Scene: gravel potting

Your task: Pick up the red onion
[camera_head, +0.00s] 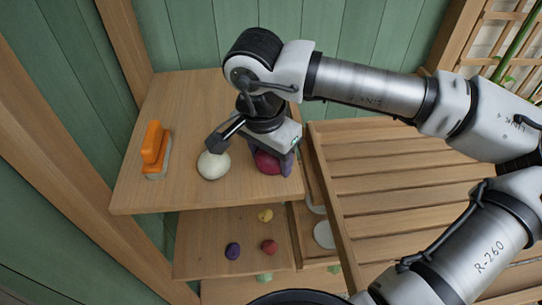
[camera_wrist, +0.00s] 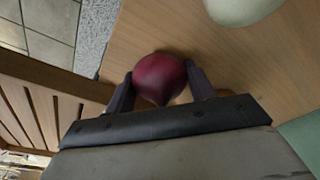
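The red onion (camera_wrist: 160,76) is dark red and round. It sits between the two fingers of my gripper (camera_wrist: 160,84) in the wrist view, with its narrower end towards the palm. One finger is close against each side; I cannot tell whether they press on it. In the head view the onion (camera_head: 267,163) shows low under my gripper (camera_head: 273,161), near the right edge of the upper wooden shelf (camera_head: 150,195). The gripper partly hides it there. It seems to be at the shelf surface, with no clear gap beneath.
A white round bulb (camera_head: 213,165) lies just left of the onion. An orange-handled brush (camera_head: 154,150) stands further left. A lower shelf (camera_head: 205,258) holds small yellow, red and purple items. A slatted wooden bench (camera_head: 400,185) is to the right.

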